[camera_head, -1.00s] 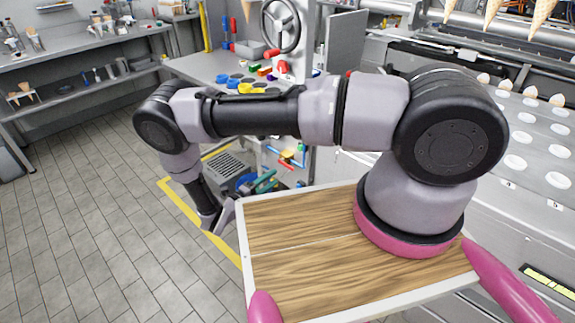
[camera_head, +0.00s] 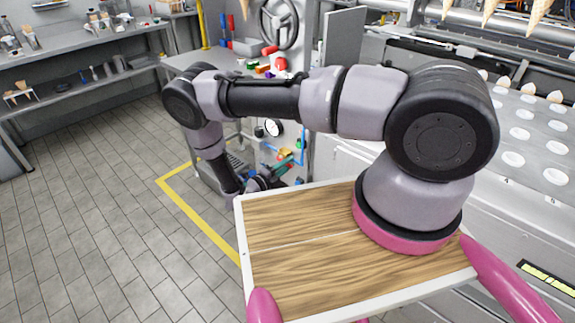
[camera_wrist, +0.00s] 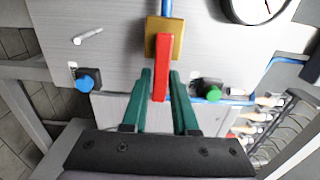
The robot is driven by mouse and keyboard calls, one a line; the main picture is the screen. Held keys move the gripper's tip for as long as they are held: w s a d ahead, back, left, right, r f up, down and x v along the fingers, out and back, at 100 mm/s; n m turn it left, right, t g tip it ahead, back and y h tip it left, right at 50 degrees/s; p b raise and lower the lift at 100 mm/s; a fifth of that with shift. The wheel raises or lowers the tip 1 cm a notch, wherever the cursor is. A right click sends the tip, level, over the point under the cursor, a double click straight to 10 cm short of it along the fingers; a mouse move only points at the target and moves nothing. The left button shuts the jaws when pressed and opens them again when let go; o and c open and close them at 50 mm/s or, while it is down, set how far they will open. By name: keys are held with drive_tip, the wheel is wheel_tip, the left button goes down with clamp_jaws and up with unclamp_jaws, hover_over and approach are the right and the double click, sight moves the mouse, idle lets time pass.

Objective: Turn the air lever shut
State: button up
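The red air lever (camera_wrist: 161,67) shows in the wrist view, mounted on a brass-coloured valve body (camera_wrist: 152,40) and roughly in line with the blue pipe (camera_wrist: 167,8) above it. My gripper's green fingers (camera_wrist: 161,78) stand on either side of the lever, with their tips close to its edges. A little space shows beside the lever's lower end. I cannot tell whether the fingers press on it. In the head view my gripper (camera_head: 262,184) is small, low by the machine panel, and the lever cannot be made out clearly.
A blue knob (camera_wrist: 84,82) sits left of the lever, a green knob (camera_wrist: 212,90) to its right. A round gauge (camera_wrist: 258,6) is at upper right. Several fittings lie along the right edge. A handwheel (camera_head: 280,20) stands above the panel. Open tiled floor (camera_head: 90,215) lies to the left.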

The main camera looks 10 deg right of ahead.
clamp_jaws()
drive_tip(key=m, duration=0.1)
drive_tip(key=f+m, duration=0.1)
drive_tip(key=m, duration=0.1)
drive_tip(key=f+m, duration=0.1)
drive_tip(key=m, duration=0.1)
drive_tip(key=shift+w+a, duration=0.15)
drive_tip(key=shift+w, duration=0.05)
drive_tip(key=shift+w+a+f+m, duration=0.4)
drive_tip(key=shift+w+m, duration=0.15)
drive_tip(key=shift+m, duration=1.6)
drive_tip(key=shift+w+a+f+m, duration=0.4)
drive_tip(key=shift+w+m, duration=0.2)
drive_tip(key=shift+m, duration=1.6)
drive_tip(key=shift+w+a+f+m, duration=0.35)
drive_tip(key=shift+w+f+m, duration=0.15)
drive_tip(key=shift+m, duration=1.65)
drive_tip(key=shift+w, duration=0.1)
